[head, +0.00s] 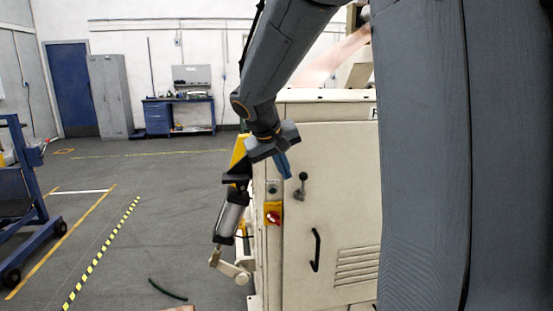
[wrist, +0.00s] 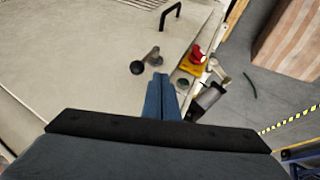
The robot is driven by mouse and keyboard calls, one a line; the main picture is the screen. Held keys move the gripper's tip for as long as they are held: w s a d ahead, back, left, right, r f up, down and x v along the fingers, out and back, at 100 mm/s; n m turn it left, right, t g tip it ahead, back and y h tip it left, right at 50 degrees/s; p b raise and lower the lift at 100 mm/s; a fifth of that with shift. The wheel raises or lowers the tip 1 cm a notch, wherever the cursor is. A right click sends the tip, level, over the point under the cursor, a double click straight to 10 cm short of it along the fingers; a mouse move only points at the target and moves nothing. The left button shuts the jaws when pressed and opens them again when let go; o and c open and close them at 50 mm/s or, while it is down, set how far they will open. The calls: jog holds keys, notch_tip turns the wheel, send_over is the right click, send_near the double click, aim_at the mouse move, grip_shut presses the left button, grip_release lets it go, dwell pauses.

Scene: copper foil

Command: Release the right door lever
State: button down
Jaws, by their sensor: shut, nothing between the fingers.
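The door lever (head: 301,185) is a small dark lever with a round knob on the cream cabinet door (head: 340,150). In the head view its knob points up, above the black door handle (head: 316,250). In the wrist view the lever (wrist: 146,61) lies just beyond and slightly left of my fingertips. My gripper (head: 285,172) has its blue fingers together and empty, pointing down beside the lever; it also shows in the wrist view (wrist: 160,82). The fingers appear apart from the lever, though the exact gap is hard to tell.
A pneumatic cylinder (head: 229,218) stands at the cabinet's left side. A blue cart (head: 22,200) stands far left. The floor between is mostly clear, with a dark green strip (head: 167,290).

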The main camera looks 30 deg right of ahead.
jog(key=shift+s+d+f+p, duration=0.1)
jog(key=shift+d+p, duration=0.1)
jog(key=shift+d, duration=0.4)
jog(key=shift+s+d+f+p, duration=0.1)
jog(key=shift+d+p, duration=0.05)
jog(key=shift+d, duration=0.45)
jog(key=shift+w+r, duration=0.1)
